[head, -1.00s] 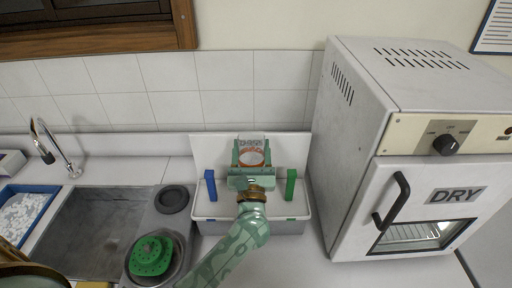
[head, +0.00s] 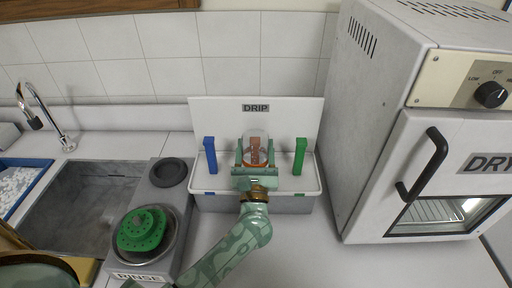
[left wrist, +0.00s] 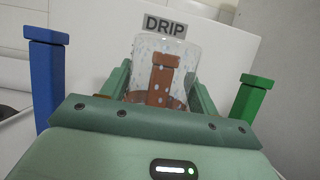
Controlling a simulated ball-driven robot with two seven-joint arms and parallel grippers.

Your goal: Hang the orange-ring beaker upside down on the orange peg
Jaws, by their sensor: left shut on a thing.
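The clear beaker (head: 263,136) with an orange ring (left wrist: 178,103) near its lower end is between the fingers of my left gripper (head: 255,158). The gripper is shut on it. In the left wrist view the glass is wet with drops, and the orange peg (left wrist: 163,78) shows through its wall. The beaker and the peg overlap in both views; I cannot tell for certain whether the peg is inside the beaker or behind it. The beaker looks roughly upright in line, ring end low. My right gripper is not in view.
The white DRIP rack (head: 220,115) has a blue peg (head: 210,155) on the left and a green peg (head: 300,156) on the right, close to the gripper. The DRY oven (head: 370,130) stands right. The RINSE unit (head: 172,225) and sink (head: 80,200) are left.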

